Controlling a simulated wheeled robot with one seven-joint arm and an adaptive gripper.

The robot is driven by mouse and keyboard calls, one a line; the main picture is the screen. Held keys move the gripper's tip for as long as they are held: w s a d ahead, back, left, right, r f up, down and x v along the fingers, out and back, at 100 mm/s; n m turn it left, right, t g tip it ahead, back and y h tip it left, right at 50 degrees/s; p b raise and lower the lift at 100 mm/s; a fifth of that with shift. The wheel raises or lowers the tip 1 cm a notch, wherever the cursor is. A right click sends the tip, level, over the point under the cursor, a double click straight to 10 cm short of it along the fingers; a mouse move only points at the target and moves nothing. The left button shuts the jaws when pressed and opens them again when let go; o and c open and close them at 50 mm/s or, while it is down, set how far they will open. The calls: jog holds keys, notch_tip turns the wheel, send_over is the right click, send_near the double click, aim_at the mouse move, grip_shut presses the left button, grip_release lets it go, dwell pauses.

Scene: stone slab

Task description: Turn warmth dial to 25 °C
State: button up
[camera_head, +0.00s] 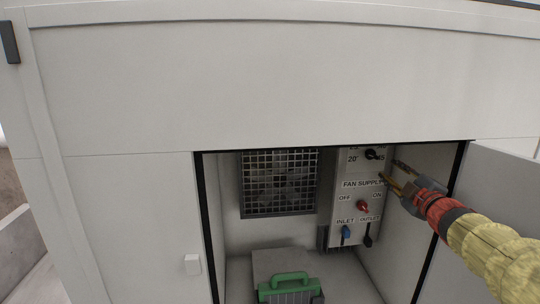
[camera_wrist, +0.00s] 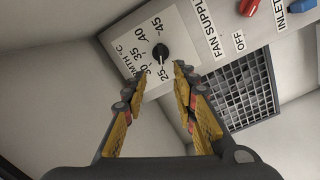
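The warmth dial is a small black knob on a light panel. In the wrist view the dial (camera_wrist: 160,52) has numbers from 25 to 45 around it. A thin pale mark on the knob seems to face the 25 side, but it is too small to read surely. In the head view the dial (camera_head: 371,154) is at the top of the control panel (camera_head: 341,166), partly cut off by the opening's upper edge. My gripper (camera_head: 391,171) is just right of and below the dial. In the wrist view my gripper (camera_wrist: 161,72) is open and empty, its fingertips apart from the knob.
Below the dial are a red fan supply switch (camera_head: 362,206), a blue inlet lever (camera_head: 346,231) and a black lever (camera_head: 368,236). A grilled fan (camera_head: 279,182) is left. An open door (camera_head: 497,190) is right.

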jog(key=s+a+f+m+g, duration=0.4)
jog(key=s+a+f, duration=0.3)
jog(key=s, duration=0.5)
jog(key=s+a+f+m+g, duration=0.4)
jog(key=s+a+f, duration=0.3)
jog(key=s, duration=0.6)
jog(key=s+a+f+m+g, duration=0.4)
jog(key=s+a+f, duration=0.3)
jog(key=s, duration=0.5)
jog(key=shift+s+a+f+y, duration=0.15)
jog(key=shift+s+a+y, duration=0.2)
jog(key=shift+a, duration=0.5)
